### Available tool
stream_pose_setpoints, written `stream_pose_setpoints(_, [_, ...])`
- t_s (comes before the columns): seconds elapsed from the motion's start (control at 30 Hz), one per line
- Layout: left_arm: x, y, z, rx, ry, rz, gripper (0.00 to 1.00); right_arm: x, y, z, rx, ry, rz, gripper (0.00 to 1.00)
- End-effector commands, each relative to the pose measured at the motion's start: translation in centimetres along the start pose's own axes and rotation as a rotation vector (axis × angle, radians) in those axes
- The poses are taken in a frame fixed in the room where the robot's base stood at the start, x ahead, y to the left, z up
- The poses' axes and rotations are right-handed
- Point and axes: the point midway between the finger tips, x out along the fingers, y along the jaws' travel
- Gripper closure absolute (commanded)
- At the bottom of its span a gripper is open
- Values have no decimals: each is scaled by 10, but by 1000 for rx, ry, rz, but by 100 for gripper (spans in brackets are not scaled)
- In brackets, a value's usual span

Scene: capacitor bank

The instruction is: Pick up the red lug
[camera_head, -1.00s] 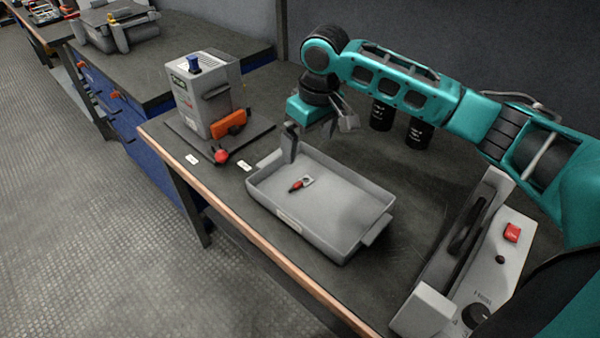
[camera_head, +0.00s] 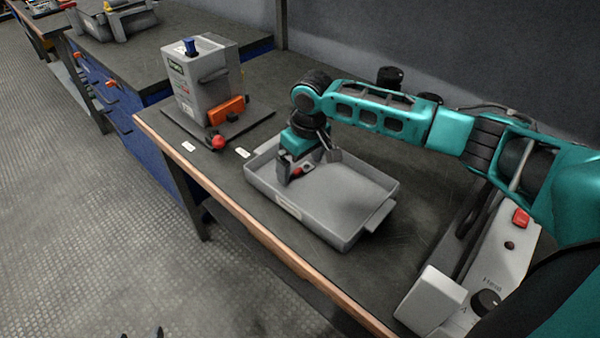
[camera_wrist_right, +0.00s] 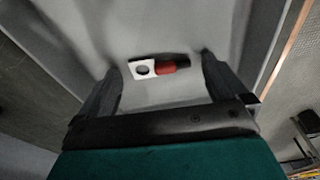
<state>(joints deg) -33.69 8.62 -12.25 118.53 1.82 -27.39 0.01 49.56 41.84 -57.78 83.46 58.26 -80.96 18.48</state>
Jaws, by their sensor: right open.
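The red lug (camera_head: 298,170), a pale ring tongue with a red sleeve and dark end, lies on the floor of the grey tray (camera_head: 372,232). My right gripper (camera_head: 309,168) is low over the tray and partly hides the lug in the head view. In the right wrist view the lug (camera_wrist_right: 163,68) lies crosswise between the two spread fingers of the right gripper (camera_wrist_right: 160,64), with a gap at each side. The gripper is open and empty. Two small dark tips at the head view's bottom edge may be my left gripper; I cannot tell.
A grey box unit (camera_head: 203,85) with a blue top part, an orange block (camera_head: 229,110) and a red knob (camera_head: 218,142) stand behind and left of the tray. A grey device with a red switch (camera_head: 521,218) stands at right. The tray walls surround the lug.

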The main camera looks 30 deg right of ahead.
Motion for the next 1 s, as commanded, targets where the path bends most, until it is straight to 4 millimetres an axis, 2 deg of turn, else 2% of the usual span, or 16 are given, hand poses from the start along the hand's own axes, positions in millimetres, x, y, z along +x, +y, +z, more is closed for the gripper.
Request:
stream_pose_setpoints(0.2, [0, -1, -3, 5, 6, 1, 45, 0, 0, 0, -1, 0, 0, 0])
stream_pose_setpoints(0.77, [-1, 0, 4, 2, -8, 2, 45, 0, 0, 0, -1, 0, 0, 54])
stream_pose_setpoints(1.0, [-1, 1, 4, -2, -7, 2, 45, -1, 0, 0, 0, 1, 0, 56])
